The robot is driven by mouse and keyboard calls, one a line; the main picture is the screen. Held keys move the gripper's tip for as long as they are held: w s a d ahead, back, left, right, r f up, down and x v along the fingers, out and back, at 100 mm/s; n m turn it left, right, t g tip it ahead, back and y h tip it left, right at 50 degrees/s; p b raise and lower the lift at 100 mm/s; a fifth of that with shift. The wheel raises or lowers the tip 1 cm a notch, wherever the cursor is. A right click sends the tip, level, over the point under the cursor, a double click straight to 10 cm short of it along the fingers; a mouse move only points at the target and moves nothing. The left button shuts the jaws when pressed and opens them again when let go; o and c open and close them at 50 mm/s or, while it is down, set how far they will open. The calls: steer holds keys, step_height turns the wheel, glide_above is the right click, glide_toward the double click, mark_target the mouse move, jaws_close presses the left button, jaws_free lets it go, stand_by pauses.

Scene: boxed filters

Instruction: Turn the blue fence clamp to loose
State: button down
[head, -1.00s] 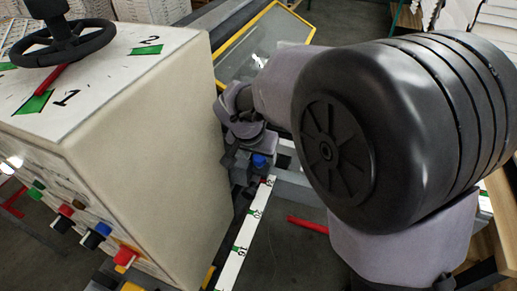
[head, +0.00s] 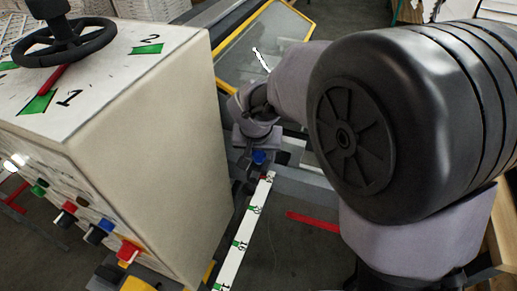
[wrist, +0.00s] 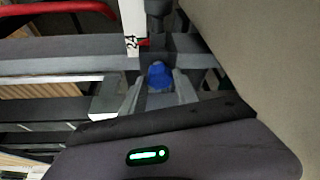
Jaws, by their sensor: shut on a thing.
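The blue fence clamp (head: 259,157) is a small blue knob at the far end of the white numbered scale (head: 241,240), beside the beige cabinet. In the wrist view the blue clamp (wrist: 159,75) sits between the two grey fingers of my gripper (wrist: 160,88), near the scale's 24 mark. My gripper (head: 258,163) is shut on the clamp in the head view, with the fingers partly hidden by my wrist. The clamp's exact turn position cannot be told.
The beige cabinet (head: 175,150) stands close on the left, with a black handwheel (head: 65,42) on top and coloured knobs on its front. A yellow-framed clear guard (head: 262,50) is behind. A red bar (head: 313,221) lies right of the scale.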

steer(key=n+p, duration=0.1)
steer(key=n+y+p, duration=0.1)
steer(key=shift+d+r+n+p, duration=0.1)
steer(key=shift+r+n+p, duration=0.1)
steer(key=shift+n+p, duration=0.2)
steer(key=shift+f+n+y+p, duration=0.15)
steer(key=shift+n+y+p, duration=0.2)
steer(key=shift+n, duration=0.45)
steer(key=n+b, duration=0.1)
steer(key=n+y+b, duration=0.1)
steer(key=shift+w+d+f+n+g, duration=0.1)
steer(key=shift+f+n+g, duration=0.2)
steer(key=shift+n, duration=0.1)
steer(key=shift+r+n+g+y+b, duration=0.1)
steer(key=shift+n+g+y+b, duration=0.2)
steer(key=shift+n+b, duration=0.65)
steer(key=shift+r, duration=0.1)
steer(key=c, duration=0.9)
jaws_free()
steer(key=shift+r, duration=0.1)
